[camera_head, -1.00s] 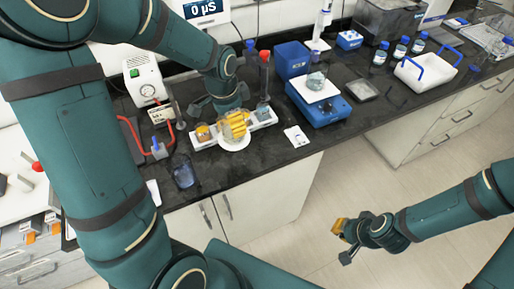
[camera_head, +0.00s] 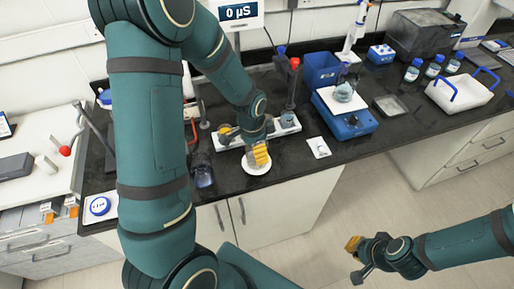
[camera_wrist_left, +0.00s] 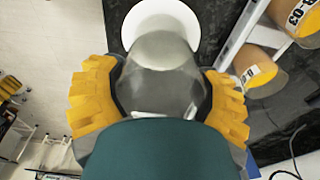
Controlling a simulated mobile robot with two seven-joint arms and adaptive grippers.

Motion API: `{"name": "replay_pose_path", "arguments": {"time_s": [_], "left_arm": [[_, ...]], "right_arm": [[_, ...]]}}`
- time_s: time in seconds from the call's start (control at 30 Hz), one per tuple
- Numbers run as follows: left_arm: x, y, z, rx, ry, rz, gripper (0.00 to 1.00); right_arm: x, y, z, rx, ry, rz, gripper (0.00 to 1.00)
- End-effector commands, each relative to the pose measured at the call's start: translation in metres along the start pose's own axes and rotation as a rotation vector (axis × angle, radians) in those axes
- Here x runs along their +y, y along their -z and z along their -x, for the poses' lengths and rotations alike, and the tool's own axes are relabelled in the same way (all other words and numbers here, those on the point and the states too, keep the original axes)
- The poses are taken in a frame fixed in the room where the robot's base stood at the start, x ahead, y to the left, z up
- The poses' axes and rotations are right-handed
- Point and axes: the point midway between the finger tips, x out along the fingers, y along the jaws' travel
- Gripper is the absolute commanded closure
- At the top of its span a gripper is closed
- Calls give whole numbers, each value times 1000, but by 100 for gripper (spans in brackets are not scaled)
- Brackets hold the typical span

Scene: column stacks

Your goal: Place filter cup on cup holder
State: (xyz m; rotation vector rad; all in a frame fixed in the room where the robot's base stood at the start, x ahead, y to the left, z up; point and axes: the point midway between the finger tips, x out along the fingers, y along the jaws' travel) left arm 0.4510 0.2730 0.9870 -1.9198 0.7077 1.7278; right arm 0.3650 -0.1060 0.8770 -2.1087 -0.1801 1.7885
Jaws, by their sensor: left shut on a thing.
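My left gripper (camera_head: 258,152) is shut on the filter cup, a smoky, see-through body with a round white disc (camera_head: 256,167) at its far end. In the left wrist view the yellow fingers grip both sides of the filter cup (camera_wrist_left: 165,70), and the white disc shows beyond it. The cup holder is a white rail (camera_head: 285,128) on the black bench, behind the gripper and apart from the disc. Its middle is partly hidden by my arm. My right gripper (camera_head: 355,258) is over the floor at lower right, its fingers apart and empty.
Orange-filled cups (camera_wrist_left: 263,70) stand at the holder. A red-topped post (camera_head: 293,75) rises behind it. A blue scale (camera_head: 347,120) with a glass vessel stands to the right. A dark glass vessel (camera_head: 203,176) stands left of the disc, near the bench's front edge.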

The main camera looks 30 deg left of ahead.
Motion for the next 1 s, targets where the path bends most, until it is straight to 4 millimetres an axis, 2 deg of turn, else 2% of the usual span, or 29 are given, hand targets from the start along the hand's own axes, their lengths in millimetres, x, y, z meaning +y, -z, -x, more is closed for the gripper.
{"name": "replay_pose_path", "arguments": {"time_s": [0.17, 0.2, 0.23, 0.27, 0.53, 0.67, 0.77, 1.0], "left_arm": [[0, 0, -3, 0, 0, 0, 72], [0, 0, -3, 0, 0, 0, 16], [0, 0, -2, 0, 0, 0, 5], [0, 0, -2, 0, 0, 0, 0], [0, 0, -2, 0, 0, 0, 0], [0, 1, 5, 1, 1, 0, 0], [-1, 1, 19, 4, 3, 0, 0], [-1, 1, 70, 5, 4, 0, 0]], "right_arm": [[1, 0, -3, 0, 0, 0, 100], [1, 0, -3, 0, 0, 0, 100], [1, 0, -2, 0, 0, 0, 100], [1, 0, -2, 0, 0, 0, 100], [1, 0, -2, 0, 0, 0, 100], [0, 0, 1, 0, 0, 0, 100], [-1, 0, 2, 0, 0, 0, 100], [-2, 1, 7, 0, 1, 0, 100]]}}
